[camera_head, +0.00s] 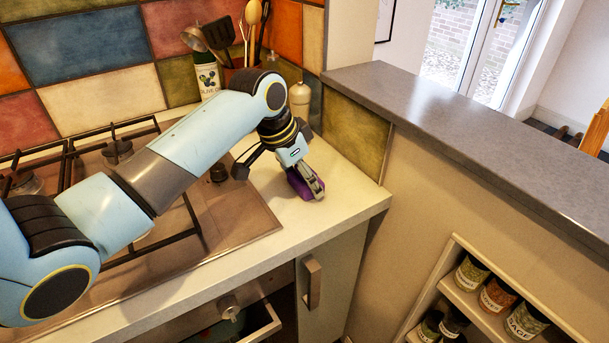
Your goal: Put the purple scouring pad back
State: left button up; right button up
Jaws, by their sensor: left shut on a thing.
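The purple scouring pad (299,184) is at the right end of the pale worktop, beside the hob. My left gripper (314,186) reaches down over it from the left and is shut on it. The fingers cover part of the pad. I cannot tell whether the pad touches the worktop or is held just above it. My right gripper is not in view.
The gas hob (250,215) lies under my left arm. A utensil pot (232,72), an olive oil bottle (207,78) and a pale bottle (300,98) stand behind. A raised grey ledge (430,95) bounds the right. A drawer (262,325) below stands open.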

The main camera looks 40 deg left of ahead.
pick_arm(q)
jog(key=o, duration=1)
jog(key=shift+o, duration=0.2)
jog(key=v, duration=1.2)
